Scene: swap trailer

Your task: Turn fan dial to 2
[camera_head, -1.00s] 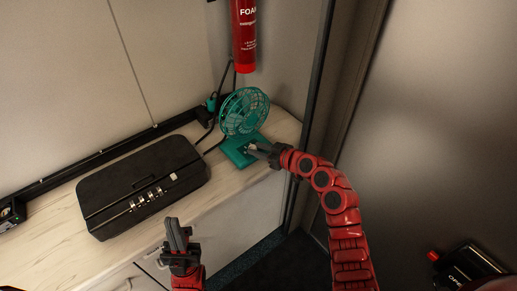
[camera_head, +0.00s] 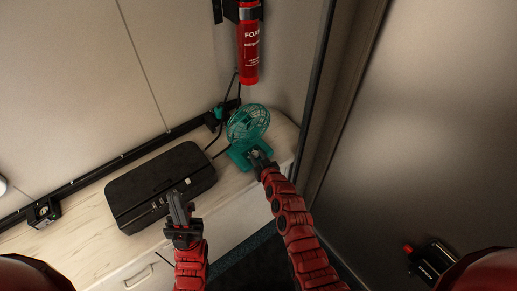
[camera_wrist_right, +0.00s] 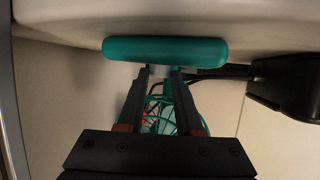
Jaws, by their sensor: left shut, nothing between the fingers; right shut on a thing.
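The teal fan (camera_head: 247,123) stands on the counter near the wall corner, its round cage above a flat teal base (camera_head: 238,159). My right gripper (camera_head: 259,157) is at the front of the base, shut on the fan dial, which is mostly hidden by the fingers. In the right wrist view the fingertips (camera_wrist_right: 162,71) are close to the edge of the teal base (camera_wrist_right: 165,50), and the cage (camera_wrist_right: 160,116) shows between the fingers. The dial's setting cannot be read. My left gripper (camera_head: 178,207) is shut and empty, in front of the black case.
The black case (camera_head: 160,185) lies on the pale counter (camera_head: 82,232) left of the fan. A red fire extinguisher (camera_head: 249,52) hangs on the wall behind the fan. A black cable runs near the fan. A small black device (camera_head: 42,212) is at the far left.

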